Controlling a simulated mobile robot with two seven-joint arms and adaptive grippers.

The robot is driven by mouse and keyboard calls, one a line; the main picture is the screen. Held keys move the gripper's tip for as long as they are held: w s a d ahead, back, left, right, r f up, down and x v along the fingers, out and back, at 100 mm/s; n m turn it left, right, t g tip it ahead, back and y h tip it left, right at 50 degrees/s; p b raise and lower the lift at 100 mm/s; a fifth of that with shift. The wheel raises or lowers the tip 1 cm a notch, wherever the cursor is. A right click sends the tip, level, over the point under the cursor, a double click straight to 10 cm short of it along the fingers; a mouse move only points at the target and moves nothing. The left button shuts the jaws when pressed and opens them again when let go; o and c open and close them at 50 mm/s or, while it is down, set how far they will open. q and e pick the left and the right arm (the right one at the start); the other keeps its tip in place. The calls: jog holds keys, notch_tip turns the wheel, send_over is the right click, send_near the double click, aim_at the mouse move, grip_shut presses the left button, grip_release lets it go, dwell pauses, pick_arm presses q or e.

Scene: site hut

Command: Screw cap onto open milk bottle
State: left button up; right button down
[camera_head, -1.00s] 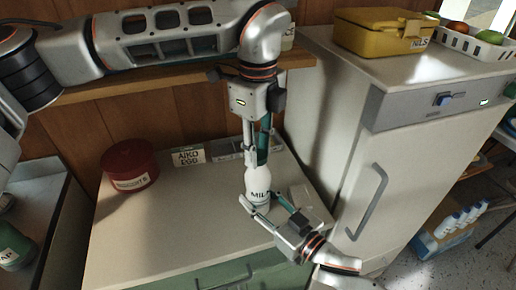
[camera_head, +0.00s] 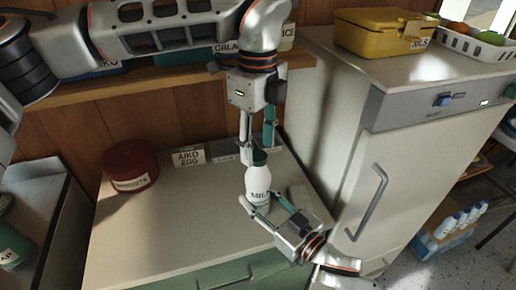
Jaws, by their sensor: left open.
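The white milk bottle (camera_head: 257,185) stands upright near the counter's right side, its label partly readable. A dark green cap (camera_head: 258,157) sits on its mouth; I cannot tell how tightly it is seated. My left gripper (camera_head: 257,148) points down from above, its fingers spread around the cap's upper edge. It is open. My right gripper (camera_head: 266,206) reaches in from the lower right, with its fingers on either side of the bottle's lower body, and appears shut on it. The bottle's base is partly hidden by the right gripper.
A red round tin (camera_head: 130,168) stands at the counter's left, beside a small name card (camera_head: 188,157). The white fridge (camera_head: 400,150) rises close on the right, with a yellow box (camera_head: 385,33) on top. The counter's (camera_head: 180,225) middle and front are clear.

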pick_arm(q)
jog(key=shift+r, duration=1.4)
jog(key=shift+c, duration=0.3)
notch_tip(320, 180, up, 4)
jog(key=shift+s+f+n, duration=0.1)
jog(key=shift+f+n, duration=0.15)
jog(key=shift+n, duration=0.75)
jog(key=shift+f, duration=4.05)
